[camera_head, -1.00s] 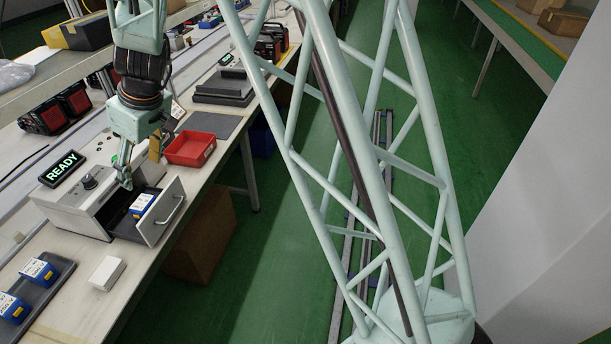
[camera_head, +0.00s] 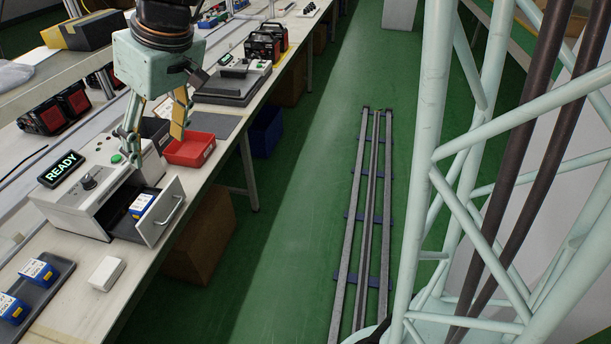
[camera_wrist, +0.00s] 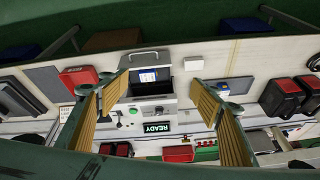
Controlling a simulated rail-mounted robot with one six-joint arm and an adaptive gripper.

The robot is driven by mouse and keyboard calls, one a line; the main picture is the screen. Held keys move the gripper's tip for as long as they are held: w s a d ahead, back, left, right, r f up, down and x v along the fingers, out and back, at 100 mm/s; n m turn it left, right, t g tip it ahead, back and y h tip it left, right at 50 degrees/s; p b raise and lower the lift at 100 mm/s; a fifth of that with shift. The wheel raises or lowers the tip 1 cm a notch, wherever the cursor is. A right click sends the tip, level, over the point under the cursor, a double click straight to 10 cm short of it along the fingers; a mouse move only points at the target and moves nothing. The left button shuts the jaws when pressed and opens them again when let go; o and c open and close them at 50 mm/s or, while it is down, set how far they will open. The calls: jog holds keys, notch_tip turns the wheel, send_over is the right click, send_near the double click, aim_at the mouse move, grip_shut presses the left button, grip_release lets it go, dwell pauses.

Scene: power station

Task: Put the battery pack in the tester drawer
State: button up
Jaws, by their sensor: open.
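A blue battery pack with a white label (camera_head: 141,205) lies inside the pulled-out drawer (camera_head: 160,218) of the grey tester (camera_head: 85,190), near the drawer's front. The drawer is open; in the wrist view the battery pack (camera_wrist: 148,76) shows between the drawer handle (camera_wrist: 145,56) and the tester body. My gripper (camera_head: 154,142) is open and empty, above the tester and apart from the drawer and pack. Its yellow-padded fingers stand wide apart in the wrist view (camera_wrist: 158,95).
A dark tray (camera_head: 50,288) with blue packs lies at the near left of the bench. A small white box (camera_head: 107,273) is near the drawer. A red bin (camera_head: 190,149) stands behind it, close to my gripper. A cardboard box (camera_head: 203,240) is below the bench.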

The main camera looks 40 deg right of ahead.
jog(key=s+d+r+m+h, duration=0.1)
jog(key=s+d, duration=0.3)
jog(key=s, duration=0.7)
jog(key=s+d+r+m+h, duration=0.1)
jog(key=s+d+r, duration=0.3)
jog(key=s, duration=0.7)
jog(key=s+d+r+m+h, duration=0.1)
jog(key=s+d, duration=0.4)
jog(key=s, duration=0.6)
jog(key=shift+s+d+r+m, duration=0.35)
jog(key=shift+r+m, duration=0.35)
jog(key=shift+m, duration=0.5)
jog(key=shift+a+r, duration=0.1)
